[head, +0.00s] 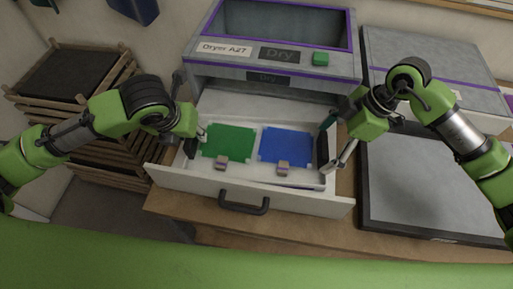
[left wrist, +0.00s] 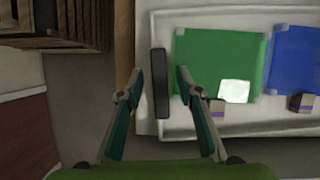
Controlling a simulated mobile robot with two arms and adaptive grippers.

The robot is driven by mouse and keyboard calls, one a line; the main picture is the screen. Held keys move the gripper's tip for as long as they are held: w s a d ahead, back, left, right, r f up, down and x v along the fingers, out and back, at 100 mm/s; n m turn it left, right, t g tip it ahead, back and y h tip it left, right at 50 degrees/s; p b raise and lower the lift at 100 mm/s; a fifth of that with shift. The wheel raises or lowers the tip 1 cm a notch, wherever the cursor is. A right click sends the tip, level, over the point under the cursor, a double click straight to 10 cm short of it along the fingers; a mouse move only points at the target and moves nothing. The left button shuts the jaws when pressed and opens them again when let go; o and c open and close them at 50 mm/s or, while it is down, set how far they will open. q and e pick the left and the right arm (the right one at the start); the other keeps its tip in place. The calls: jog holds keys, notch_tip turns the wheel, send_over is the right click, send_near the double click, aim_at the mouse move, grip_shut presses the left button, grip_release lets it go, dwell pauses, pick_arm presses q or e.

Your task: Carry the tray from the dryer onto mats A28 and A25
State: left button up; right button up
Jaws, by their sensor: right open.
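The tray (head: 262,178) lies in the pulled-out drawer of the grey dryer (head: 225,70), labelled "Dryer A27". It bears a green sheet (head: 228,143) and a blue sheet (head: 287,146). It has a black handle at each end. My left gripper (head: 196,138) is at the left handle (head: 191,146). In the left wrist view its open fingers (left wrist: 158,84) stand either side of that handle (left wrist: 160,105), with gaps. My right gripper (head: 328,147) is open at the right handle (head: 322,152); whether it touches is unclear. No mat label A28 or A25 is readable.
Two small blocks sit at the sheets' front edges, one by the green (head: 221,162) and one by the blue (head: 283,168). The drawer front (head: 180,180) has a dark pull. A dark-framed grey panel (head: 430,190) lies right. Wooden racks (head: 70,75) stand left.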

pick_arm(q)
jog(key=c, duration=0.9)
pick_arm(e)
jog(key=c, duration=0.9)
pick_arm(q)
grip_shut()
pick_arm(e)
jog(key=c, duration=0.7)
pick_arm(q)
jog(key=shift+w+r, duration=0.1)
jog(key=shift+r, duration=0.1)
pick_arm(e)
jog(key=shift+w+r, duration=0.1)
jog(key=shift+r, duration=0.05)
